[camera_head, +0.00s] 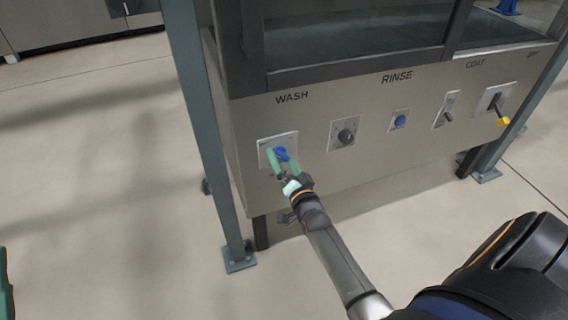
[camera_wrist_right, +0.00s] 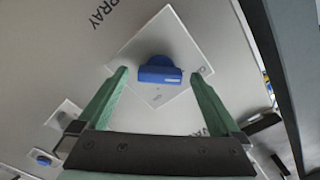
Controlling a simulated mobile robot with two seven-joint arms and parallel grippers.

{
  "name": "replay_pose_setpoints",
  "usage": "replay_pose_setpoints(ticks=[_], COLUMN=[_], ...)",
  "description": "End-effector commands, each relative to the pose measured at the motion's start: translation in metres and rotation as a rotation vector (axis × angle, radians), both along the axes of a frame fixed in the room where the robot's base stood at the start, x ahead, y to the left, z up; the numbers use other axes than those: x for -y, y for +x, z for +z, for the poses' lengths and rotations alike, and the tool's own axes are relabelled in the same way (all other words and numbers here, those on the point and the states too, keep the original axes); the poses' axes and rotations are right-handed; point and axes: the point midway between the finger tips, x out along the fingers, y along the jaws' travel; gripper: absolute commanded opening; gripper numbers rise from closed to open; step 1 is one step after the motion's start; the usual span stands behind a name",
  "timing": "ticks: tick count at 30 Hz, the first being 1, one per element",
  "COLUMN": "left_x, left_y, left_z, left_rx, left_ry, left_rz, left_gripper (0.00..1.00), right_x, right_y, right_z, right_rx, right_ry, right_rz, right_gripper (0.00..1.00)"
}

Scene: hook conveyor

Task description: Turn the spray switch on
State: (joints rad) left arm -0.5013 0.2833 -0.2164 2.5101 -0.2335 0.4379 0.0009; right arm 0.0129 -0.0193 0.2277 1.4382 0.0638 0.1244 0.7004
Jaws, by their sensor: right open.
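The spray switch is a blue knob (camera_head: 281,153) on a square white plate (camera_head: 265,150) under the WASH label, on the left of the grey panel. In the right wrist view the blue knob (camera_wrist_right: 160,70) lies crosswise on its tilted white plate (camera_wrist_right: 160,35), beside lettering ending in "PRAY". My right gripper (camera_head: 283,158) has green fingers and is open in front of the plate. In the wrist view its fingertips (camera_wrist_right: 160,74) lie to either side of the knob with visible gaps. A green sliver (camera_head: 5,285) at the left edge may be my left gripper; its jaws cannot be made out.
To the right on the panel are a black dial (camera_head: 346,136), a blue button (camera_head: 400,120), a small lever (camera_head: 448,116) and a yellow-tipped lever (camera_head: 502,120). A grey-blue post (camera_head: 205,130) stands close to the left of the switch. The floor left of it is clear.

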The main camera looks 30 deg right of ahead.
Motion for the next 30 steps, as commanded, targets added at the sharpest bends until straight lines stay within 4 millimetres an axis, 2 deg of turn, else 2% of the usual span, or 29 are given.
replay_pose_setpoints(ticks=[5, 27, 28, 30], left_x=[0.0001, 0.0001, 0.0001, 0.0002], left_y=[0.0002, 0.0002, 0.0002, 0.0002], left_z=[0.0004, 0.0002, 0.0002, 0.0003], left_rx=[-0.001, -0.001, -0.001, -0.001], left_ry=[0.000, 0.001, 0.001, 0.001], left_rz=[0.000, 0.000, 0.000, 0.000], left_gripper=[0.00, 0.00, 0.00, 0.00], right_x=[0.0003, 0.0001, 0.0001, 0.0000], right_y=[-0.0001, -0.0003, -0.0003, -0.0003], right_z=[0.0004, 0.0003, 0.0003, 0.0002], right_rx=[0.000, 0.000, 0.000, 0.000], right_ry=[0.000, 0.000, 0.000, 0.000], right_rz=[0.000, 0.000, 0.000, 0.000], right_gripper=[1.00, 0.18, 0.14, 0.14])
